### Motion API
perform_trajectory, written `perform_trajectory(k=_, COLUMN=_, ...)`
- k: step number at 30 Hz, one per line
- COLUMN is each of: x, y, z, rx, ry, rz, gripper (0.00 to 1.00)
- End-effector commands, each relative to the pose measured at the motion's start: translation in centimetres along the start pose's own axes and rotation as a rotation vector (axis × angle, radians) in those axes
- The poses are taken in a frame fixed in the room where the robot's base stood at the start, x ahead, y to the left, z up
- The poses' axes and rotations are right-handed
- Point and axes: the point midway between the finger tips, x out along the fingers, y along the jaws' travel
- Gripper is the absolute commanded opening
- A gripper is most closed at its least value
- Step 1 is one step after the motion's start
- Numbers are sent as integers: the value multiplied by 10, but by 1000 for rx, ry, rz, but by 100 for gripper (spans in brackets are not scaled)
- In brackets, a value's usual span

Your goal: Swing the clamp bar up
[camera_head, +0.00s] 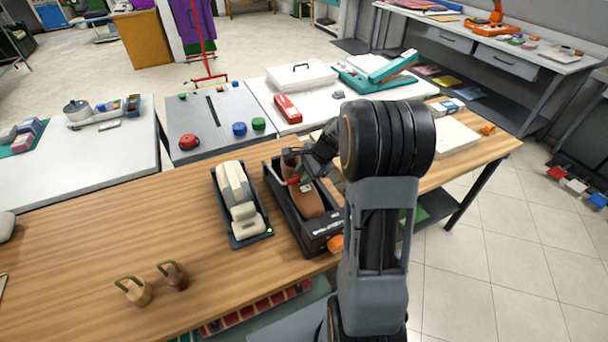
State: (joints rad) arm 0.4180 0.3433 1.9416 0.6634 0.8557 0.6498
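A black open-topped box-like fixture (323,235) stands on the wooden table, with a rounded brown form (308,203) inside it. A small red bar-like part (294,181) crosses the far part of the fixture; it may be the clamp bar, but it is too small and too covered to be sure. My gripper (291,160) is at the far end of the fixture, close to the red part. Whether it touches that part, and whether its fingers are open or shut, cannot be made out. My arm hides the fixture's right side.
A dark tray with a cream-coloured device (238,200) stands close left of the fixture. Two weights with ring handles, one tan (135,292) and one brown (174,276), stand front left. An orange object (335,243) is at the fixture's near right corner. The table's left part is mostly clear.

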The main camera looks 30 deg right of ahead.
Motion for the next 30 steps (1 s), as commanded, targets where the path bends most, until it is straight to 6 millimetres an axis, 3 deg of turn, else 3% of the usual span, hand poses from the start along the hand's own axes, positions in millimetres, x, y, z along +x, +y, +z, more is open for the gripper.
perform_trajectory(k=14, x=10, y=0, z=0, rx=0, ry=0, rz=0, gripper=29)
perform_trajectory(k=23, x=10, y=0, z=0, rx=0, ry=1, rz=0, gripper=2)
perform_trajectory(k=30, x=10, y=0, z=0, rx=0, ry=1, rz=0, gripper=0)
